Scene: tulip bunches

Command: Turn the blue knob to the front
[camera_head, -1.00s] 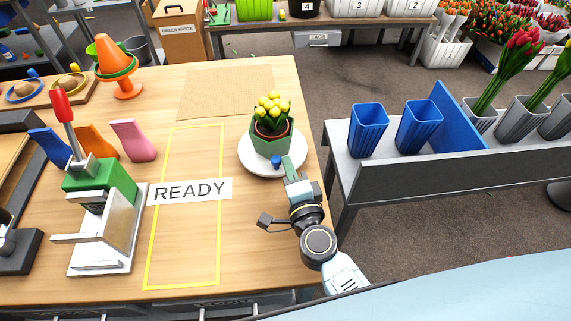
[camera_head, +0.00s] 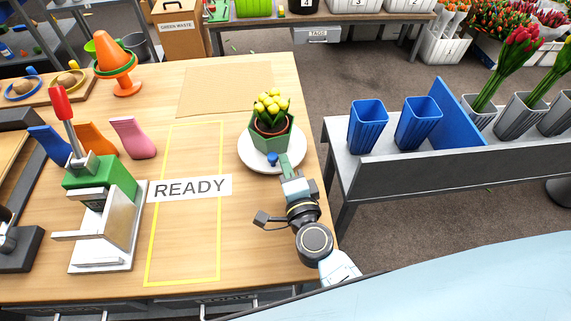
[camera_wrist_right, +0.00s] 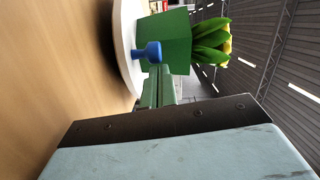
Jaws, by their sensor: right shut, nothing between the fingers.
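The blue knob (camera_head: 272,158) sticks out near the base of a green faceted planter (camera_head: 266,146), on its front side. The planter holds a brown pot of yellow tulips (camera_head: 271,110) and stands on a round white turntable or plate (camera_head: 250,153). In the right wrist view the knob (camera_wrist_right: 149,52) shows against the green planter (camera_wrist_right: 174,40). My right gripper (camera_head: 284,162) is shut and empty, its fingertips just right of the knob in the head view. In the wrist view the fingertips (camera_wrist_right: 158,75) are close beside the knob; I cannot tell whether they touch. My left gripper is not in view.
A yellow-outlined area with a READY label (camera_head: 190,188) lies left of the plate. A green press with a red handle (camera_head: 98,175) stands farther left. The table's right edge is close to the plate; blue buckets (camera_head: 367,127) stand on a bench beyond.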

